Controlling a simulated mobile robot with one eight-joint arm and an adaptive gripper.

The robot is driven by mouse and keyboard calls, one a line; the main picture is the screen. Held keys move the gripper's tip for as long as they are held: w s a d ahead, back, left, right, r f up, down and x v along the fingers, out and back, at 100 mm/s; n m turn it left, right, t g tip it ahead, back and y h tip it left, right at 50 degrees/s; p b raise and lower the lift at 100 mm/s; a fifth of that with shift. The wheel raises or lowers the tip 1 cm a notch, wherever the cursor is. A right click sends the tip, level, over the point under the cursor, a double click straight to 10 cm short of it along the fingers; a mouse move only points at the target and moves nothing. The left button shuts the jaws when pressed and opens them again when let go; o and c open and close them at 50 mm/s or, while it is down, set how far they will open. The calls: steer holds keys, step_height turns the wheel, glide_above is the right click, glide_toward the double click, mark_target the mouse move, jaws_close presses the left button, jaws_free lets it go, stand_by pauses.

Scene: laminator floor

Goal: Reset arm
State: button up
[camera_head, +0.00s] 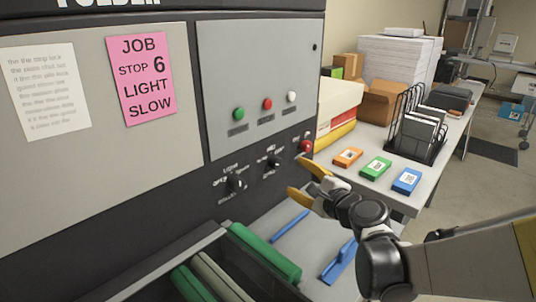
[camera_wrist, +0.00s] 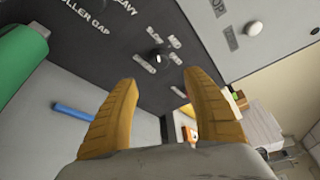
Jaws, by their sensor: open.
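My gripper (camera_head: 308,183) is open and empty, with yellow fingers, in front of the machine's dark lower panel in the head view. It also shows in the wrist view (camera_wrist: 160,100), its two ribbed fingers spread apart with nothing between them. The machine panel (camera_head: 262,60) carries a green button (camera_head: 239,114), a red button (camera_head: 267,104) and a white button (camera_head: 292,97). Below are two black knobs, a left one (camera_head: 236,183) and a right one (camera_head: 273,161). A red round button (camera_head: 305,146) sits near the panel's right edge, just above my fingers.
Green rollers (camera_head: 265,251) and blue-handled bars (camera_head: 340,262) lie below the panel. The table (camera_head: 397,193) at right holds orange (camera_head: 348,157), green (camera_head: 376,168) and blue (camera_head: 407,181) boxes, a black rack (camera_head: 420,130), cartons and paper stacks. A pink note (camera_head: 141,80) hangs on the machine.

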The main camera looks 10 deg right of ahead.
steer(key=s+a+f+n+g, duration=0.1)
steer(key=s+a+n+g, duration=0.1)
steer(key=s+n, duration=0.3)
steer(key=s+a+f+n+g+h, duration=0.1)
steer(key=s+a+f+n+g, duration=0.1)
steer(key=s+n, duration=0.3)
steer(key=s+a+f+n+g, duration=0.1)
steer(key=s+a+n+g, duration=0.1)
steer(key=s+n, duration=0.4)
steer(key=shift+s+a+f+g, duration=0.15)
steer(key=shift+s+f+g, duration=0.1)
steer(key=shift+s+g, duration=0.2)
steer(key=s+d+f+n+g+h, duration=0.1)
steer(key=s+d+n+h, duration=0.1)
steer(key=s, duration=0.4)
steer(key=d+n, duration=0.1)
steer(key=n, duration=0.1)
steer(key=shift+s+f+n+h, duration=0.3)
steer(key=shift+s+h, duration=0.05)
steer(key=shift+h, duration=0.05)
steer(key=shift+d, duration=0.1)
